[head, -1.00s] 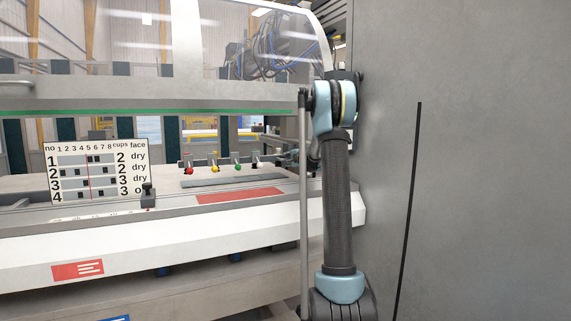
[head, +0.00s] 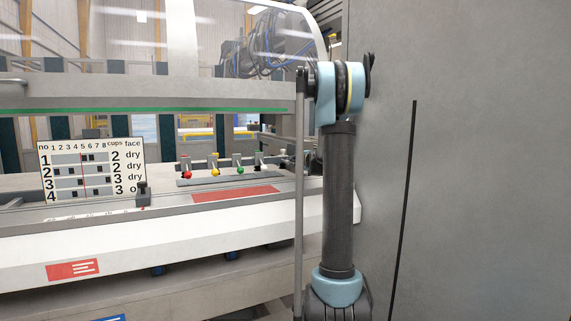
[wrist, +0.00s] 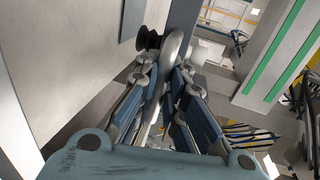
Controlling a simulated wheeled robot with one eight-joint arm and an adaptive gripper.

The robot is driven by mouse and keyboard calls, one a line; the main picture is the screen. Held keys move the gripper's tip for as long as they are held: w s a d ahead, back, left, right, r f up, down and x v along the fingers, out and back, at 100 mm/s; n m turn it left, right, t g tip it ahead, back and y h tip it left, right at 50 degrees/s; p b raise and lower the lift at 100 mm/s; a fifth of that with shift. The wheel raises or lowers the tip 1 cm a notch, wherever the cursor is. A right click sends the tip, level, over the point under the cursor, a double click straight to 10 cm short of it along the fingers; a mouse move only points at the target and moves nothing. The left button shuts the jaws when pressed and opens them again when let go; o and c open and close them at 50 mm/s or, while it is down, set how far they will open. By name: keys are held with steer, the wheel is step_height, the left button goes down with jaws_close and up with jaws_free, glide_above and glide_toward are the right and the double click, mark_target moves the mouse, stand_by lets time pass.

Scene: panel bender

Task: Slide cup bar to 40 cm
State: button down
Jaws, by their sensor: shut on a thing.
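In the head view, a row of red, yellow, green and black knobs on small upright posts (head: 215,171) stands over a grey strip (head: 225,180) on the machine bed. I cannot tell for certain which part is the cup bar. My gripper (wrist: 165,72) is shut on a rounded grey bar-like part (wrist: 177,45) in the wrist view, with a black round knob or cup (wrist: 147,39) beside it. In the head view my gripper is mostly hidden by my arm, near the right end of the knob row. A small dark slider (head: 143,195) with a red mark sits on the front rail.
A numbered chart (head: 91,169) with cups and face columns stands at the left. A scale is faintly visible along the front rail (head: 100,213). A thin upright post (head: 301,210) is left of my arm. A large grey cabinet wall (head: 480,160) fills the right side.

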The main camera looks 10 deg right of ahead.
steer(key=v, duration=0.2)
steer(key=shift+s+d+f, duration=0.15)
steer(key=shift+s, duration=0.1)
steer(key=c, duration=1.7)
jaws_free()
steer(key=shift+o, duration=0.2)
steer(key=shift+s, duration=0.15)
steer(key=v, duration=1.1)
steer(key=shift+s, duration=0.3)
